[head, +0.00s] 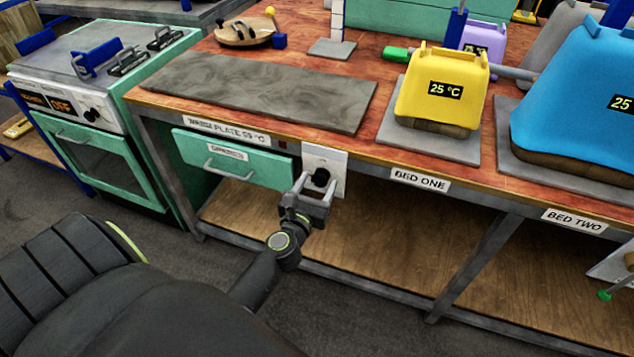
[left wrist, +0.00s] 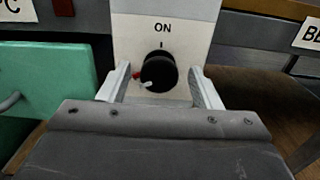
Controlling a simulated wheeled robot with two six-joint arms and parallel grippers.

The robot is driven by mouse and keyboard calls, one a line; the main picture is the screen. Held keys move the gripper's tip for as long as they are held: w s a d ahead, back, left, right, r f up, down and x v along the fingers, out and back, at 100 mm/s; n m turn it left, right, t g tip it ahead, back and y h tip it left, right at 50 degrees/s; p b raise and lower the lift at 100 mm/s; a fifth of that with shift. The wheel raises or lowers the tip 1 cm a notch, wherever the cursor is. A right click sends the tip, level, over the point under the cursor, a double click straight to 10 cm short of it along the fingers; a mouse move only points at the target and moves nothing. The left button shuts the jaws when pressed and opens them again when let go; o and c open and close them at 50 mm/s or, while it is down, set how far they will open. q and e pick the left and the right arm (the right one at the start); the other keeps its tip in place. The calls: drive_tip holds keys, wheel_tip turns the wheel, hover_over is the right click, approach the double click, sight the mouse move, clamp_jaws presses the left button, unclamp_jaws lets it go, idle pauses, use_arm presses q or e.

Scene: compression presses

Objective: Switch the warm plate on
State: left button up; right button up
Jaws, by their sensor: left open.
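The warm plate (head: 262,90) is a flat grey slab at the left of the red-brown bench top, with a "WARM PLATE 59 °C" label on the edge below. Its black round knob (head: 320,177) sits on a pale switch panel (head: 338,162) under the bench edge. In the left wrist view the knob (left wrist: 160,70) is below an "ON" mark; its white pointer is toward the lower left, beside a red spot. My left gripper (head: 314,188) is open, its fingers on either side of the knob, apart from it as far as I see. My right gripper is out of view.
A green drawer (head: 240,165) is left of the panel. A green oven (head: 105,120) stands further left. A yellow press cover (head: 440,88) reading 25 °C is on bed one and a blue one (head: 580,110) on bed two. A wooden shelf (head: 400,245) lies below.

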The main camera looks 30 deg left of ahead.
use_arm(q)
drive_tip(key=shift+w, duration=0.25)
drive_tip(key=c, duration=1)
drive_tip(key=shift+o, duration=0.2)
